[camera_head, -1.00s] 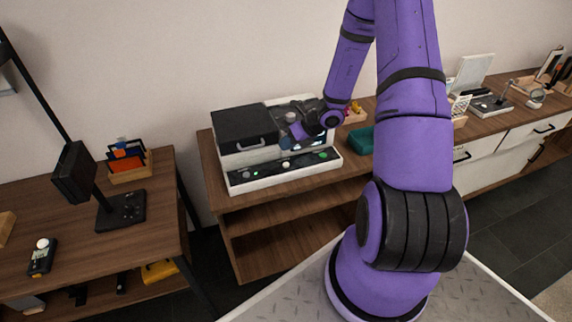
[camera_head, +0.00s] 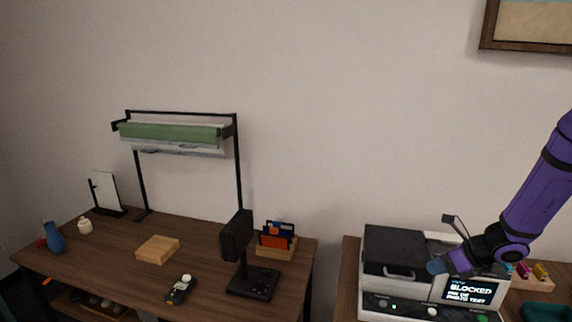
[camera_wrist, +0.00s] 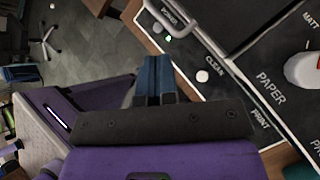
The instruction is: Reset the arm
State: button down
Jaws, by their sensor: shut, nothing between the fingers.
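My purple arm enters from the right in the head view and ends in my gripper (camera_head: 437,266), in front of the black-and-white printer (camera_head: 395,247). In the wrist view my gripper (camera_wrist: 155,70) shows blue fingers shut together with nothing between them. Beyond the fingers lies the printer's dark control panel (camera_wrist: 225,98), with labels such as CLEAN, PAPER and PRINT. The fingers look apart from the panel. In the head view the printer's screen (camera_head: 470,290) reads BLOCKED above smaller text, and the arm covers part of the printer.
A wooden desk (camera_head: 105,262) on the left holds a black stand (camera_head: 252,283), a card holder (camera_head: 277,248), a wooden block (camera_head: 157,249) and a handheld device (camera_head: 181,289). A framed picture (camera_head: 525,48) hangs upper right. A gap separates the desk from the printer's table.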

jog(key=s+a+r+n+g+h, duration=0.1)
jog(key=s+a+r+n, duration=0.2)
jog(key=r+n, duration=0.3)
jog(key=s+a+r+n, duration=0.3)
jog(key=a+r+n, duration=0.15)
jog(key=r, duration=0.35)
jog(key=s+a+r+n+g+h, duration=0.1)
jog(key=s+a+r+n, duration=0.25)
jog(key=r+n, duration=0.25)
jog(key=s+r+n+t+h, duration=0.1)
jog(key=s+r+n+h, duration=0.1)
jog(key=s+r+n, duration=0.3)
jog(key=s+r+n+t+h, duration=0.1)
jog(key=s+r+n+h, duration=0.2)
jog(key=s, duration=0.9)
jog(key=shift+s+d+r+n, duration=0.25)
jog(key=shift+d+r+n, duration=0.15)
jog(key=shift+r+n, duration=1.8)
jog(key=shift+w+f+n, duration=0.15)
jog(key=shift+f+n, duration=0.2)
jog(key=shift+f, duration=0.1)
